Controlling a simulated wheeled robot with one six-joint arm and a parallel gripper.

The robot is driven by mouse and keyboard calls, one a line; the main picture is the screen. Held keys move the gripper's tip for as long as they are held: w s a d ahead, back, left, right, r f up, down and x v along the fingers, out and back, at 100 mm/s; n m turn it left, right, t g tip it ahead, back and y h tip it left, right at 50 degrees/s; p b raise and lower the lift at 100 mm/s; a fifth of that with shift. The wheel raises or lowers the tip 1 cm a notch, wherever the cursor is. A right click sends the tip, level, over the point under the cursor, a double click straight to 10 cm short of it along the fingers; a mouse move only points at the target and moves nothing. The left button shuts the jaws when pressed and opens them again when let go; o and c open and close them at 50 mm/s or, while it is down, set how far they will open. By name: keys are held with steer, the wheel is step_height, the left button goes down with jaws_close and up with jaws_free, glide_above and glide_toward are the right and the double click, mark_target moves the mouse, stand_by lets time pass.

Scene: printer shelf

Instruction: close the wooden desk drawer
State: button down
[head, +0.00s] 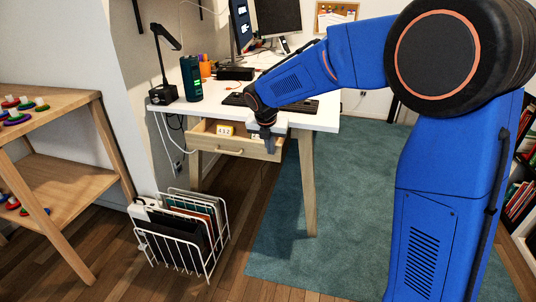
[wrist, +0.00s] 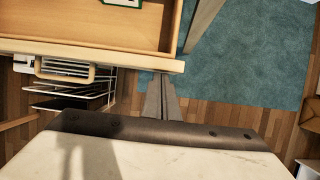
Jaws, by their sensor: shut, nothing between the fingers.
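The wooden desk drawer (head: 222,142) is pulled out under the white desk top (head: 305,121) in the head view. A small yellow block with figures (head: 226,129) lies inside. The drawer's pale front (wrist: 105,52) and its handle (wrist: 62,68) show in the wrist view, with the open inside above the front. My gripper (head: 267,142) is shut and empty, pointing down at the right end of the drawer front. In the wrist view its fingers (wrist: 161,98) are just outside the front, near its right end. I cannot tell whether they touch it.
A white wire rack (head: 185,240) with folders stands on the floor in front of the drawer's left side. A wooden shelf (head: 60,180) is at the left. A desk leg (head: 308,190) stands right of the drawer. A teal rug (head: 345,185) covers clear floor.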

steer(key=w+d, duration=0.1)
steer(key=w, duration=0.3)
steer(key=w+d, duration=0.2)
steer(key=w, duration=0.3)
steer(key=w+d, duration=0.2)
steer(key=w, duration=0.3)
